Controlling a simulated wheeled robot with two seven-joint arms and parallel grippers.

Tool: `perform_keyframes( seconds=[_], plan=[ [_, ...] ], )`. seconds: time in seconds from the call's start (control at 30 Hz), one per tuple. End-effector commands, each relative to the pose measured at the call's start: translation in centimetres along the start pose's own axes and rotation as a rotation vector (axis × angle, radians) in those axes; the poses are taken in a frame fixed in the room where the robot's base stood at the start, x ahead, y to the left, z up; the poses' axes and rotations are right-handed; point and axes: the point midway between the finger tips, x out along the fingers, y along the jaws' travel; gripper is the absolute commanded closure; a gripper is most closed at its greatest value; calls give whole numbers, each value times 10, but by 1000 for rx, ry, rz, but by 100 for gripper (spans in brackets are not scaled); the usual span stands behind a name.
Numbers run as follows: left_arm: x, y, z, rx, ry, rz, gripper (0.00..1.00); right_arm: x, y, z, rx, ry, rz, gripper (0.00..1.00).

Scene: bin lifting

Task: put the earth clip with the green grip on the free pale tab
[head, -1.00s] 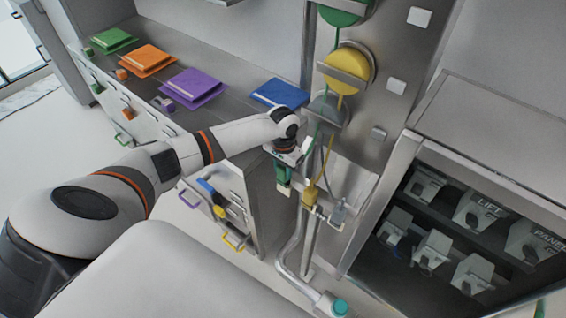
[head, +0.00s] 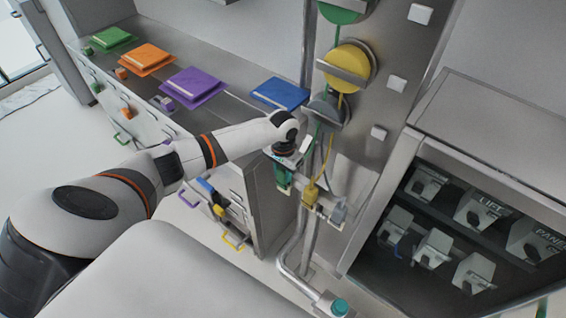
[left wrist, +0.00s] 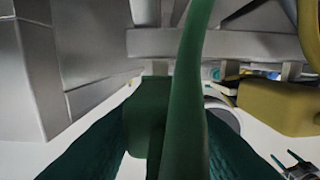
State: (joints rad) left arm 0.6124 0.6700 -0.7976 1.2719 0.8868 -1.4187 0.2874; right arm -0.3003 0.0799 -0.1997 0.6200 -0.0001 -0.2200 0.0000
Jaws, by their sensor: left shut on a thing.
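The green-gripped earth clip (head: 283,180) hangs in my left gripper (head: 285,164), at the left end of the metal bar. In the left wrist view the green clip (left wrist: 148,112) is between the green-lit fingers, and its green cable (left wrist: 187,90) runs up across the picture. The yellow clip (head: 310,194) sits on the bar to the right, and it also shows in the left wrist view (left wrist: 280,108). A grey clip (head: 338,213) is further right. Pale tabs (left wrist: 213,71) hang below the bar (left wrist: 215,43). I cannot tell whether the green clip touches a tab.
A drawer cabinet (head: 262,200) stands close left of the bar. A pipe with a teal cap (head: 340,307) is below. An open-fronted cabinet (head: 480,130) stands right.

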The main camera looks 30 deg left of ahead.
Motion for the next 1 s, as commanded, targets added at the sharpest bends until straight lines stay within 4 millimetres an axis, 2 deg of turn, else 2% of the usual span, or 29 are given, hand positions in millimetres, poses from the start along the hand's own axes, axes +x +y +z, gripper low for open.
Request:
perform_keyframes(
  seconds=[1.0],
  plan=[
    [12, -1, 0, 0, -1, -2, 98, 1, 1, 0, 0, -1, 1, 28]
  ],
)
